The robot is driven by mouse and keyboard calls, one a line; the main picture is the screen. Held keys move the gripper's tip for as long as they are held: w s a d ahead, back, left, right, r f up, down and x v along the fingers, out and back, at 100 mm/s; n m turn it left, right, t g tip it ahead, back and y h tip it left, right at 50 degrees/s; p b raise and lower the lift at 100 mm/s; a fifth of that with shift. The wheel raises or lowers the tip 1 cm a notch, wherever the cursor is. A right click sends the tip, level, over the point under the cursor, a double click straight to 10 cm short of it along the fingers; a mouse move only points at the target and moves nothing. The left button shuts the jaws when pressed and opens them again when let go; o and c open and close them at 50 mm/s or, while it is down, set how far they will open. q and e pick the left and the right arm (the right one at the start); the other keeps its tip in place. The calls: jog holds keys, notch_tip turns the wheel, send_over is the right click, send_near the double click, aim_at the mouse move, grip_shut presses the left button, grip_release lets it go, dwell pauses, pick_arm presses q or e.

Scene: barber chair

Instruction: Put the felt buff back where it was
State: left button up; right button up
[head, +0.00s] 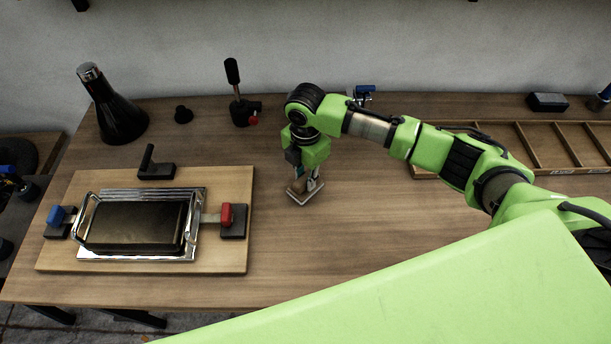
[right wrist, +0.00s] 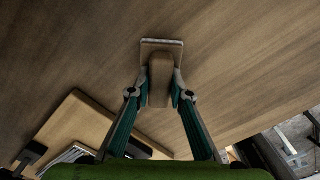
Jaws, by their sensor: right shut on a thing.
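The felt buff (head: 297,197) has a flat pale base and a wooden grip. In the head view it is in the middle of the wooden table, right of the wooden board. My right gripper (head: 309,183) points down over it and is shut on its grip. In the right wrist view the felt buff (right wrist: 161,48) shows beyond the fingertips, with the two fingers (right wrist: 160,97) on either side of the wooden grip. I cannot tell whether its base touches the table or hangs just above it. My left gripper is not in view.
The board (head: 245,185) at left carries a metal frame with a dark block (head: 135,225) and clamps. A divided wooden tray (head: 550,145) lies at right. Table around the buff is clear.

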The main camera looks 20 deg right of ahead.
aim_at(306, 177)
jog(key=shift+f, duration=0.1)
jog(key=o, duration=1)
notch_tip(306, 177, up, 12)
jog(key=shift+r+b, duration=0.15)
jog(key=shift+b, duration=0.9)
